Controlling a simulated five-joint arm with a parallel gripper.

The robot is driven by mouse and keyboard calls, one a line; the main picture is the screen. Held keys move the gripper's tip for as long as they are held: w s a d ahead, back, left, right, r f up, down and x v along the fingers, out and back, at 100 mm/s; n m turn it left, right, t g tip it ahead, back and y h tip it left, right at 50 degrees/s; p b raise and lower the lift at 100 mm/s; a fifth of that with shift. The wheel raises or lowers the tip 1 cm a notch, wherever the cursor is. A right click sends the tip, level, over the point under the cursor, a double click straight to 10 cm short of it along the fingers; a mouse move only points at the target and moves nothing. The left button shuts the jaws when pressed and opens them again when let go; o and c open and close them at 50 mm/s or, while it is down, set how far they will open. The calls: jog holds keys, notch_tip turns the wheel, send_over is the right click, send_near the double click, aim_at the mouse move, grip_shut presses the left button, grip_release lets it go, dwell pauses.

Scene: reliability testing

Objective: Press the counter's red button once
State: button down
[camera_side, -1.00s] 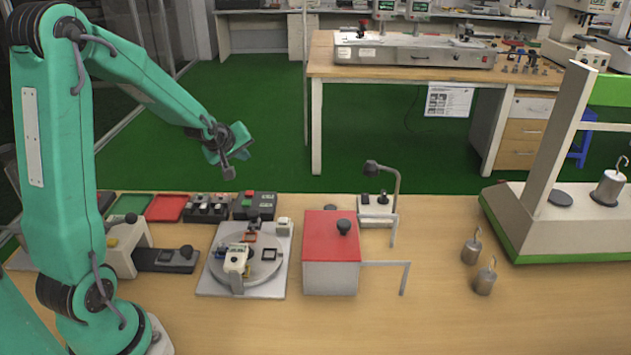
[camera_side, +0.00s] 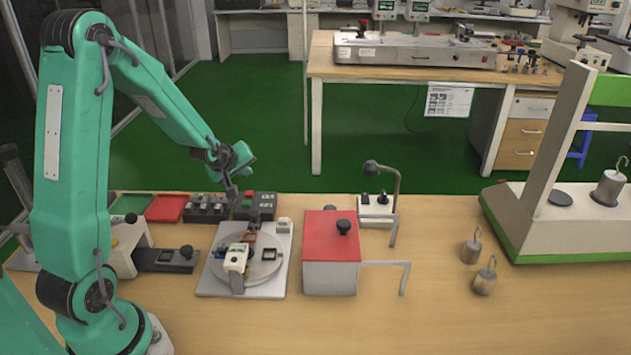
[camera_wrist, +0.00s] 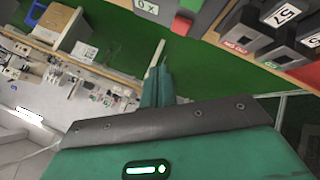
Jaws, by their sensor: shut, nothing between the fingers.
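The counter is a dark box (camera_side: 265,208) at the back of the bench. In the wrist view it shows in part at the top (camera_wrist: 150,18), with a white display. My gripper (camera_side: 232,192) is shut and empty, pointing down by the counter's left side. Its fingers also show in the wrist view (camera_wrist: 160,75), apart from the button in the picture. The side view does not make the height gap clear.
Dark tally units (camera_side: 206,208) stand just left of the counter, with red (camera_side: 166,208) and green trays beyond. A turntable fixture (camera_side: 215,280) lies in front. A red-topped box (camera_side: 320,260) and a lamp-like stand (camera_side: 396,185) are to the right.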

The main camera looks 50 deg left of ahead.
aim_at(248, 195)
jog(key=shift+f, duration=1.9)
jog(key=shift+f, duration=0.8)
dwell(1.6)
jog(key=shift+r, duration=0.8)
jog(key=shift+r, duration=0.1)
dwell(0.4)
jog(key=shift+r, duration=2.45)
